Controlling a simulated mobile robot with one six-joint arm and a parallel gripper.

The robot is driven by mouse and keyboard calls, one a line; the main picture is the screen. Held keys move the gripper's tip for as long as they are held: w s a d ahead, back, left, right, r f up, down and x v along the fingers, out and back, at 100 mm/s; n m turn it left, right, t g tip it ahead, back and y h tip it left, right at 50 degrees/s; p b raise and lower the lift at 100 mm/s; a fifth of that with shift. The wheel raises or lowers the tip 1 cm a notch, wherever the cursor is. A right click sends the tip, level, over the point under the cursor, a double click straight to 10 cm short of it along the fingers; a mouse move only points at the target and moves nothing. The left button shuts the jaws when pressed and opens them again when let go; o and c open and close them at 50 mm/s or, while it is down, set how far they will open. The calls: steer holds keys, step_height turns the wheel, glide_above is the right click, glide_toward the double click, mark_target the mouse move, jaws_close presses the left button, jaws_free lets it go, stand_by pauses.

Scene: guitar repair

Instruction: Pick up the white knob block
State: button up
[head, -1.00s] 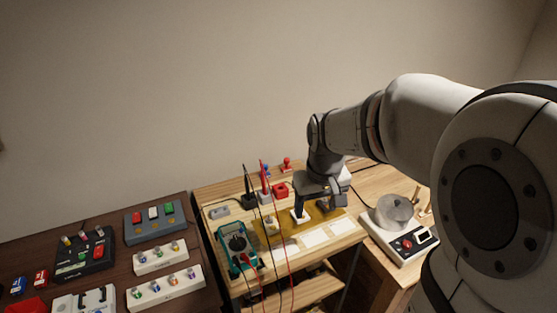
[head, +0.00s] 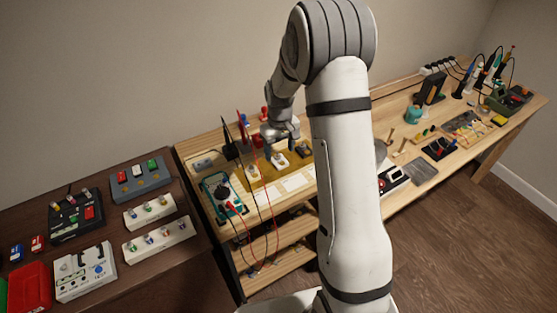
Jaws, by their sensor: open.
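A small white block (head: 278,160), probably the white knob block, sits on the yellow-brown mat (head: 268,183) on the wooden bench, between a pale yellowish block (head: 252,171) and a dark block (head: 304,149). Its knob is too small to make out clearly. My gripper (head: 281,142) points down just above and behind the white block in the head view. It is open and I see nothing held in it. The small gap between fingers and block is hard to judge.
A teal multimeter (head: 222,194) with hanging red and black leads stands left of the mat. White cards (head: 298,182) lie at its front. A dark table (head: 150,256) at left holds several switch and knob boxes. My arm hides part of the right bench.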

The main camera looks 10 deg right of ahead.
mark_target(279, 158)
steer(key=shift+w+f+p, duration=0.15)
steer(key=shift+f+p, duration=0.3)
steer(key=shift+f, duration=1.5)
steer(key=shift+c, duration=0.3)
steer(key=c, duration=1)
steer(key=shift+r, duration=0.15)
